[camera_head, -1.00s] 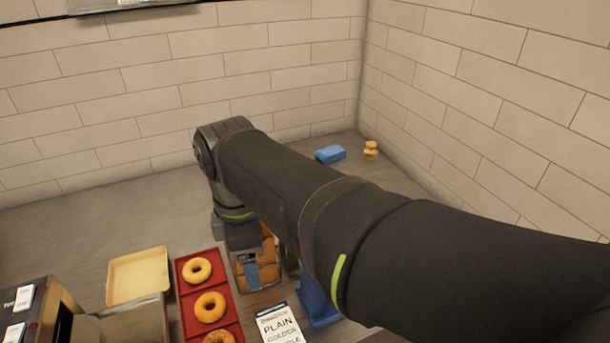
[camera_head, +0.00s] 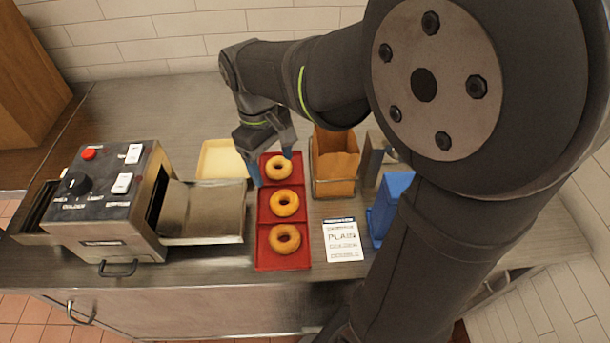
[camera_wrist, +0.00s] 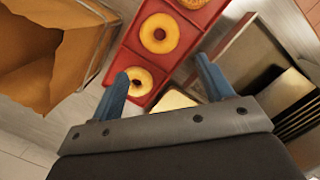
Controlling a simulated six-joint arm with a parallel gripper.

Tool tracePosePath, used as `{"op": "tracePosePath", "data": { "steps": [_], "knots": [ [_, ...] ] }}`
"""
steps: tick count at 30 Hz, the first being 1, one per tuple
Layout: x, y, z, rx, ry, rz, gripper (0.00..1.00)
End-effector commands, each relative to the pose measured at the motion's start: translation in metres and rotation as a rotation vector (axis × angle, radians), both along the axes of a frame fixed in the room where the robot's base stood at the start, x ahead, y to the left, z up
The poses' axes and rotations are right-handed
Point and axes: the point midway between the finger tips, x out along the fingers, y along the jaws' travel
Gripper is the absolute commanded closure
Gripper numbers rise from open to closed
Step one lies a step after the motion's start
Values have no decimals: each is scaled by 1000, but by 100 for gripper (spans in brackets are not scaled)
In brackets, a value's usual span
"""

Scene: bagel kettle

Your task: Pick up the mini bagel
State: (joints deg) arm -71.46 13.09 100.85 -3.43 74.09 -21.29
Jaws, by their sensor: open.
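Several mini bagels lie in a row in a red tray (camera_head: 284,262). In the head view these are a far bagel (camera_head: 268,167), a middle bagel (camera_head: 274,203) and a near bagel (camera_head: 275,239). My gripper (camera_head: 272,176) is open at the far end of the tray, around or above the far bagel. In the wrist view my gripper (camera_wrist: 166,82) has its two blue fingers spread and nothing between them is held. The far bagel (camera_wrist: 131,82) lies close to the left finger, which partly covers it. The middle bagel (camera_wrist: 151,26) shows beyond it.
A brown paper-lined bin (camera_head: 336,185) stands right of the tray. A toaster-like machine (camera_head: 105,215) with a metal chute (camera_head: 205,225) is at left. A cream tray (camera_head: 216,150) lies behind the chute. A printed card (camera_head: 342,240) and a blue block-like object (camera_head: 380,222) are at right.

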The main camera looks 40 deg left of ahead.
Motion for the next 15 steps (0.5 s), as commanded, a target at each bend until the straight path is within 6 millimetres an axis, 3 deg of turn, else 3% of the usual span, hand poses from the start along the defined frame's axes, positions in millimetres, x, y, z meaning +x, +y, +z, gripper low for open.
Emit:
{"op": "tracePosePath", "data": {
  "steps": [6, 15],
  "knots": [
    [0, -7, -41, -2, 1, 1, 27],
    [0, -13, -64, -1, 1, 1, 27]
  ]
}}
